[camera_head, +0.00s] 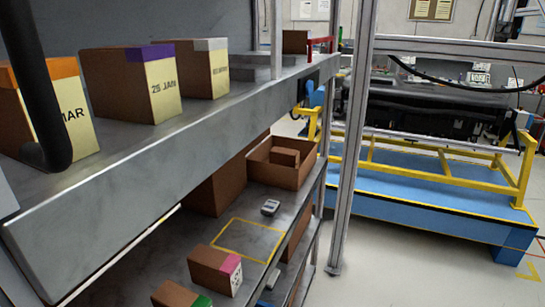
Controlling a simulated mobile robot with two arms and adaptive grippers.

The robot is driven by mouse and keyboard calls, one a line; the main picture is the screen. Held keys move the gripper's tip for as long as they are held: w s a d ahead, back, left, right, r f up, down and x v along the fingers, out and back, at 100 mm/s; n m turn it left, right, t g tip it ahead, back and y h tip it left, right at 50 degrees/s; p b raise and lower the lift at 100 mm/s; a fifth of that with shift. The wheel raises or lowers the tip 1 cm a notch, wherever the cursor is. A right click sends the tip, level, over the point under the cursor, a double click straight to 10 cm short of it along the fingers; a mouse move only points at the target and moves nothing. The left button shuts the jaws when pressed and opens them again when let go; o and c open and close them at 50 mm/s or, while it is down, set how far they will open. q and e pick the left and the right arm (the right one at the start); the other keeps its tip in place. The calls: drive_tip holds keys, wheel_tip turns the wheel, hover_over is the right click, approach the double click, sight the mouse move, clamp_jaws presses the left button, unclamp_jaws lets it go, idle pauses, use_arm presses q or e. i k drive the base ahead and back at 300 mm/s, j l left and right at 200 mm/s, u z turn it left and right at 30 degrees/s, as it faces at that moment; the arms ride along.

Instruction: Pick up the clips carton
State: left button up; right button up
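Several brown cartons are in view, and I cannot tell which is the clips carton. On the upper shelf stand an orange-topped carton (17,113) with a label ending in "MAR", a purple-banded carton (115,90) with a label reading "25 JAN", and a white-banded carton (193,72). On the lower shelf sit a pink-banded carton (208,267) and a green-banded carton (172,295), cut by the bottom edge. Neither gripper is in view.
The upper shelf's grey front edge (130,187) overhangs the lower shelf. A yellow-outlined rectangle (247,240) there is bare, with a small grey device (270,207) beside it. A metal post (347,150) stands at the shelf end. A blue and yellow platform (430,200) stands beyond.

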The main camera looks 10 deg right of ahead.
sight(286, 158)
drive_tip(key=i+l+u, duration=0.35)
drive_tip(key=l, duration=0.45)
drive_tip(key=l+u, duration=0.35)
drive_tip(key=l, duration=0.5)
drive_tip(key=l+u, duration=0.35)
drive_tip(key=l, duration=0.55)
